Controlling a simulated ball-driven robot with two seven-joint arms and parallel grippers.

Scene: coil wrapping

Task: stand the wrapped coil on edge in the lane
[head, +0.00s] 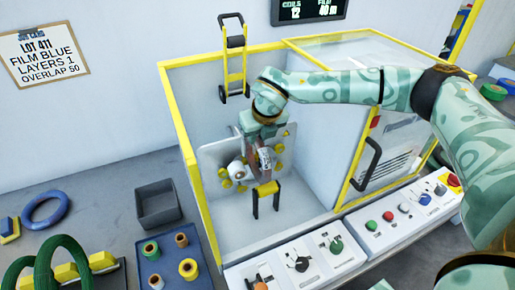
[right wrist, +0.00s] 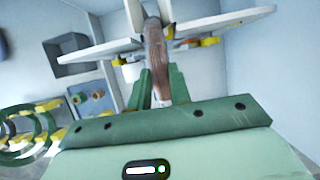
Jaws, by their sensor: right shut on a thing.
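The coil (head: 264,159) is a brownish ring with a pale label, seen nearly edge-on inside the yellow-framed wrapping booth. My right gripper (head: 261,140) reaches in from above and is shut on its upper rim. In the right wrist view the coil (right wrist: 156,55) stands between the two green fingers (right wrist: 160,88) and passes through the gap in a white plate (right wrist: 105,48). Whether film covers it is too small to tell. Green coils (head: 50,258) stand on edge in a rack with yellow blocks (head: 102,261) at the lower left. My left gripper is out of view.
Yellow posts (head: 190,160) and a door with a dark handle (head: 368,163) bound the booth. A control panel (head: 330,250) runs along its front. A grey bin (head: 157,203), a blue tray of spools (head: 150,252) and a blue ring (head: 46,209) lie on the left.

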